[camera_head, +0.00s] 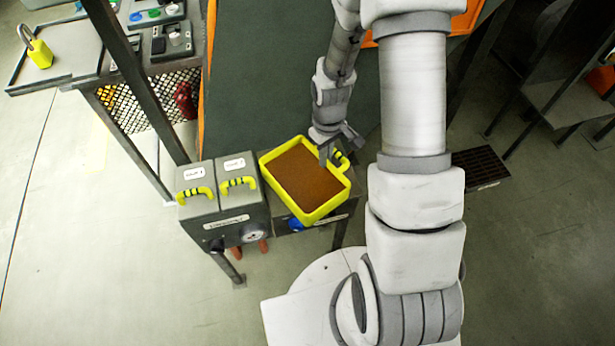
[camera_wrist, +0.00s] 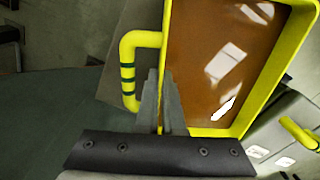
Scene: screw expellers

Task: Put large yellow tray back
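The large yellow tray (camera_head: 262,164) holds a flat brown fill and rests level, as far as I can see, on a grey stand just right of two grey units. Its striped yellow handle (camera_head: 340,160) is on the right side; the handle also shows in the wrist view (camera_wrist: 128,72). My gripper (camera_head: 325,157) is at that right side, beside the handle. In the wrist view my gripper's fingers (camera_wrist: 160,72) are close together, one on each side of the tray's yellow wall (camera_wrist: 226,132). The lower end of the handle is partly hidden behind a finger.
Two grey units with yellow handles (camera_head: 222,205) stand directly left of the tray. A dark post (camera_head: 130,80) and a mesh-sided bench (camera_head: 150,95) with small items are at upper left. A floor grate (camera_head: 480,167) lies right of my arm. Open floor lies at lower left.

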